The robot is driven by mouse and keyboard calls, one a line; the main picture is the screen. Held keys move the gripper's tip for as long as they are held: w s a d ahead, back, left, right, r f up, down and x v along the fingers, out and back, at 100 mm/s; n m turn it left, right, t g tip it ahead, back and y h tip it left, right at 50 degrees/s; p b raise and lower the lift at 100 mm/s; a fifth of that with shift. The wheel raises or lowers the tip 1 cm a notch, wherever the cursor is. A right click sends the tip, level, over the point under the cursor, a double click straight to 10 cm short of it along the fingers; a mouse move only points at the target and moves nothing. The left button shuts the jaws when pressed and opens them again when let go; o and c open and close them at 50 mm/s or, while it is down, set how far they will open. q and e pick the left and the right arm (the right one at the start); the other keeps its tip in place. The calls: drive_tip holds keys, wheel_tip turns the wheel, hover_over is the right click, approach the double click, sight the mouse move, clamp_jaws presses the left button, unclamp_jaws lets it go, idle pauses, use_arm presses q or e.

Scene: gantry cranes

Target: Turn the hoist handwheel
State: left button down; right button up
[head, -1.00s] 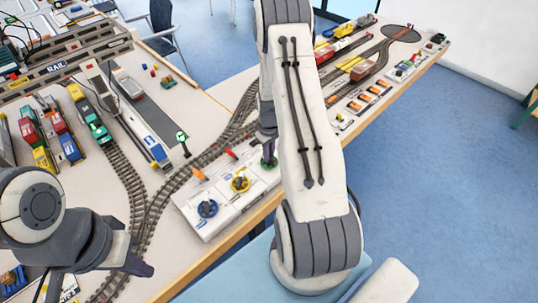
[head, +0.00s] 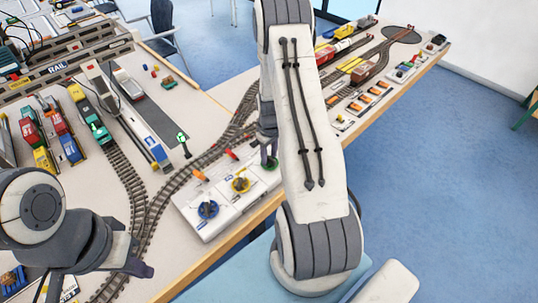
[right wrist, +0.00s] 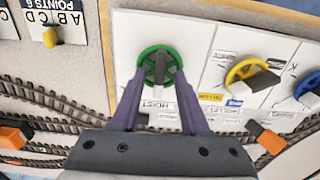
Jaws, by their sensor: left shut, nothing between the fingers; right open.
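The hoist handwheel (right wrist: 156,65) is a green wheel with a dark grey grip across it, on a white panel with a "HOIST" label below it in the right wrist view. In the head view the green wheel (head: 269,164) is partly hidden by my right arm. My right gripper (right wrist: 161,82) is open, its fingertips at the lower part of the wheel, one to each side of the grey grip. I cannot tell whether they touch it. In the head view the right gripper (head: 266,148) is over the wheel. My left gripper (head: 148,271) is shut and empty, low at the left.
A yellow wheel (head: 241,185) and a blue wheel (head: 208,209) sit on the same control box (head: 225,213). Orange levers (head: 199,175) stand behind them. Model tracks (head: 130,187) and several toy trains surround the box. The table's wooden edge (head: 222,252) runs in front.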

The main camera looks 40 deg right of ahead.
sight(269, 157)
wheel_tip(269, 157, up, 10)
drive_tip(key=b, duration=0.1)
drive_tip(key=shift+r, duration=0.25)
